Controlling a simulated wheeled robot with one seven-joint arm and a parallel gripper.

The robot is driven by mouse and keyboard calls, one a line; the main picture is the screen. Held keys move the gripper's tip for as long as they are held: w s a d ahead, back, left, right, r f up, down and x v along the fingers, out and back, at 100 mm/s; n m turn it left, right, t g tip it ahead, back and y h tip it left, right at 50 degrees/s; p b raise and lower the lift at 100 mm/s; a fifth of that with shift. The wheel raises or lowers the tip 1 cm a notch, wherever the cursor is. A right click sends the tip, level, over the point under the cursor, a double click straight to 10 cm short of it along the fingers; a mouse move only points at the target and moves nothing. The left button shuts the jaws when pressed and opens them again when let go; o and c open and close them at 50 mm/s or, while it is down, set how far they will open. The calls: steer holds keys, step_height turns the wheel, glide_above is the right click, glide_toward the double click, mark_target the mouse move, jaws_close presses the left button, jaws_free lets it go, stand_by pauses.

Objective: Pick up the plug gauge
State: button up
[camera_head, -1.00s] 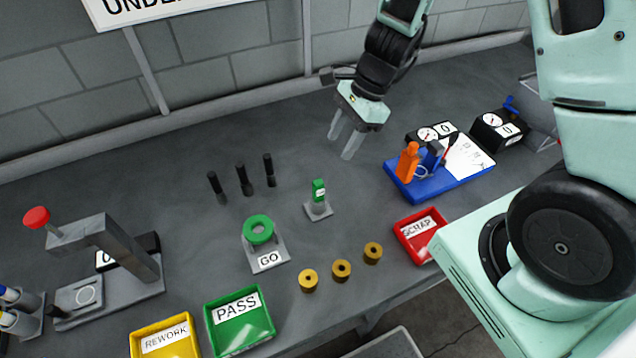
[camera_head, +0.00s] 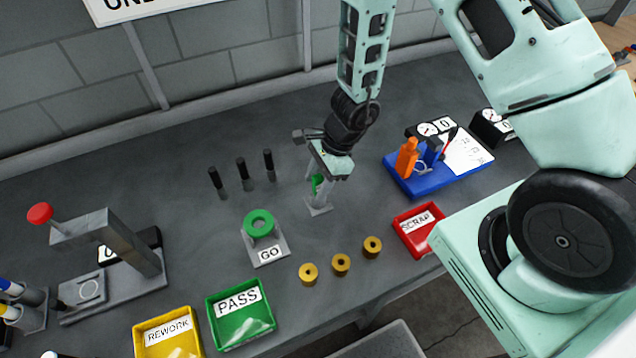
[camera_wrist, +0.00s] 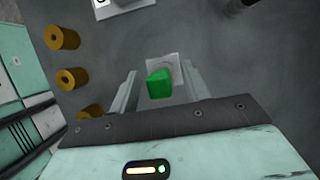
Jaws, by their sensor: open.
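The plug gauge (camera_head: 317,183) is a small green-handled piece upright on a small grey stand (camera_head: 319,207) at the middle of the bench. In the wrist view its green top (camera_wrist: 159,84) shows between my fingers, over the pale stand (camera_wrist: 174,63). My gripper (camera_head: 319,190) points down over it, with one finger on each side. The jaws are open and a gap shows between the gauge and the fingers in the wrist view (camera_wrist: 158,88). In the head view a finger partly hides the gauge.
The green GO ring gauge (camera_head: 259,224) stands to the left, with several black pins (camera_head: 242,174) behind it. Brass bushings (camera_head: 341,264) lie in front. The green PASS bin (camera_head: 240,313) is at front left.

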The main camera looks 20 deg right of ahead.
steer(key=shift+x, duration=0.8)
jaws_close()
